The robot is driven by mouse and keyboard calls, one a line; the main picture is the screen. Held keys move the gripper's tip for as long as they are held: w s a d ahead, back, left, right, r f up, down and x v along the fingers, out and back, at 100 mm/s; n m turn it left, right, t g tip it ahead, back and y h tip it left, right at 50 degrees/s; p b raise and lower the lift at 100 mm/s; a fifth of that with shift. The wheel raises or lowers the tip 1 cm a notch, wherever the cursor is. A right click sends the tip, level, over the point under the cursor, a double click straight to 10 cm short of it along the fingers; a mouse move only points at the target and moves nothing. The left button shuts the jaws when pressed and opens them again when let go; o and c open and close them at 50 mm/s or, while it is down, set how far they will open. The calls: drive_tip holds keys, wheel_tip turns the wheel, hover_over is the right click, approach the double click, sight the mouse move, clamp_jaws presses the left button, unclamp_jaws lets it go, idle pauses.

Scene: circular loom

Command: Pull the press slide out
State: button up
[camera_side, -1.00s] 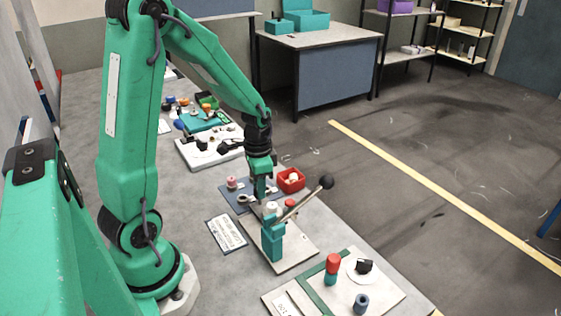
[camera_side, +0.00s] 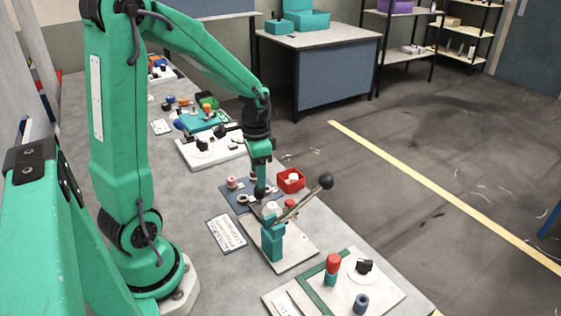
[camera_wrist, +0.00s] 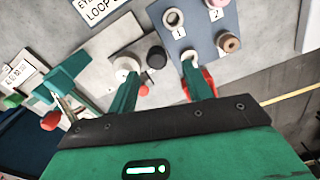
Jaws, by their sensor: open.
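The press has a teal column (camera_side: 273,243) on a pale base plate (camera_side: 297,252), with a slanted lever ending in a black ball (camera_side: 325,181). A black round knob (camera_side: 260,192) shows at the far end of the base plate. It also shows in the wrist view (camera_wrist: 156,57), beside a white round part (camera_wrist: 125,68). I take the knob to be the slide's handle; the slide itself is not clear. My gripper (camera_side: 260,182) is above the knob, pointing down. In the wrist view its two teal fingers (camera_wrist: 160,68) are spread, with the knob between their lines; contact cannot be told.
A blue mat (camera_wrist: 200,22) with numbered spots and ring parts lies beyond the press. A red box (camera_side: 291,180) stands right of my gripper. A printed card (camera_side: 227,234) lies left of the press. A board with a red-topped cylinder (camera_side: 333,265) is in front.

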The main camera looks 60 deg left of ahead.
drive_tip(key=shift+r, duration=1.75)
drive_tip(key=shift+s+d+r, duration=0.1)
drive_tip(key=shift+d+r, duration=0.25)
drive_tip(key=shift+r, duration=0.05)
drive_tip(key=s+d+r+n+t, duration=0.3)
drive_tip(key=s+d+r+t, duration=0.2)
drive_tip(key=s+d+r, duration=0.4)
drive_tip(key=shift+d+r+t, duration=0.3)
drive_tip(key=shift+d+r, duration=0.25)
drive_tip(key=shift+d, duration=0.55)
